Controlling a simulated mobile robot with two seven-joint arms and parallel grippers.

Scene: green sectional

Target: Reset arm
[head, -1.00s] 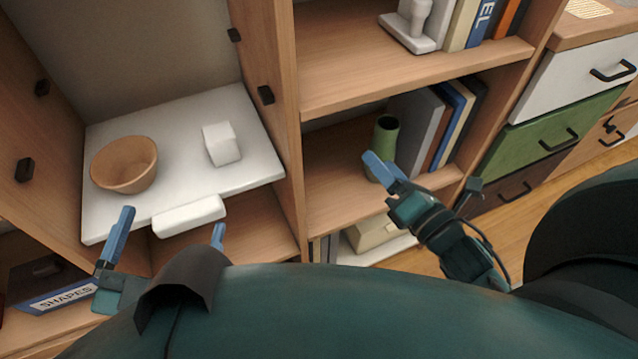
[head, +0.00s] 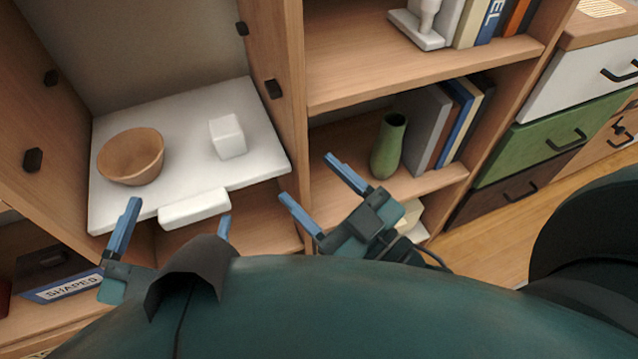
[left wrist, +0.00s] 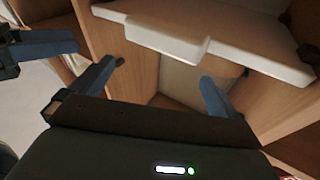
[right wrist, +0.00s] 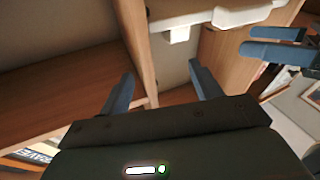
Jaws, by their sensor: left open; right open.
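My left gripper (head: 175,228) is open and empty in front of the white shelf board at the left of the head view. Its two blue fingers also show in the left wrist view (left wrist: 155,85), below the board's white front handle. My right gripper (head: 315,183) is open and empty in front of the shelf divider, left of the green vase. Its fingers also show in the right wrist view (right wrist: 163,85). Neither gripper touches an object that I can see.
The white pull-out board (head: 108,210) carries a brown bowl (head: 131,157) and a white cube (head: 228,137). A green vase (head: 389,147) stands beside several books (head: 425,125). A box labelled SHAPES (head: 68,287) sits low left. Drawers (head: 553,135) stand at right, with open floor in front.

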